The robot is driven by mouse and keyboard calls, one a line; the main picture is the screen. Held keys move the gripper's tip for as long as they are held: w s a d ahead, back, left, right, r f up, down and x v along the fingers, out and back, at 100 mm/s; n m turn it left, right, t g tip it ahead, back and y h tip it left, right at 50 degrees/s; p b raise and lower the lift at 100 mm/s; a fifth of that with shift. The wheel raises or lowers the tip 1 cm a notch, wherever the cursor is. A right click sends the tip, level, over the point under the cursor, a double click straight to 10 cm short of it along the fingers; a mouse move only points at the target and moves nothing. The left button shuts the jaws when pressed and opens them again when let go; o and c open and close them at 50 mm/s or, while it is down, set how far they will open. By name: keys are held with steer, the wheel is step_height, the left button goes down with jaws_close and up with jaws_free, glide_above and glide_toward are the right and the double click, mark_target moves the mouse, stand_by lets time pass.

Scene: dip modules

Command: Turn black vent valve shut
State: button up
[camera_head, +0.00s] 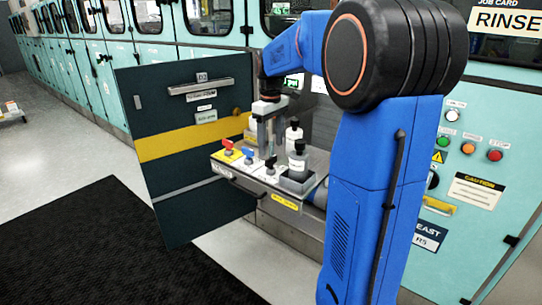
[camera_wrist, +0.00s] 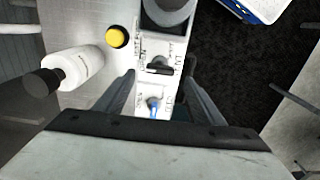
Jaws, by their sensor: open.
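The black vent valve (camera_head: 270,163) is on the pull-out shelf, the nearest in a row with a blue valve (camera_head: 248,154) and a red valve (camera_head: 228,146). In the wrist view the black valve's lever (camera_wrist: 160,69) lies crosswise on a white labelled plate. My gripper (camera_head: 266,147) points down over the shelf, open and empty. In the wrist view its fingertips (camera_wrist: 159,76) appear on either side of the black lever; their height above it is unclear. The blue valve (camera_wrist: 153,106) shows between the fingers, nearer the palm. The red valve is hidden there.
White bottles with dark caps (camera_head: 298,160) stand beside the valves, one in a grey holder. An open dark door (camera_head: 185,120) stands left. A black mat (camera_head: 95,250) covers open floor.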

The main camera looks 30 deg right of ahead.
mark_target(271, 158)
steer(key=shift+f, duration=2.65)
steer(key=c, duration=1)
steer(key=shift+c, duration=0.2)
